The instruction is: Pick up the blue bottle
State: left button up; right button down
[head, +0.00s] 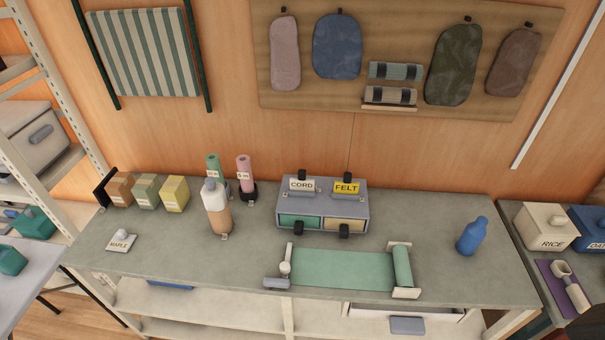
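The blue bottle (472,236) stands upright on the right part of the grey workbench (450,212), near its right end. It has a narrower neck and a cap at the top. Nothing touches it in the head view. Neither of my grippers shows clearly in the head view. A dark shape at the bottom right corner cannot be made out.
A green roll on a holder (402,266) lies left of the bottle, its sheet spread leftward. A drawer box (322,205) with CORD and FELT labels stands behind. A white and tan bottle (217,208) stands further left. A RICE container (545,226) stands right of the bench.

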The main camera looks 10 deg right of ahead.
aim_at(473, 236)
jog(key=l, duration=0.8)
jog(key=z, duration=0.85)
jog(key=i+j, duration=0.05)
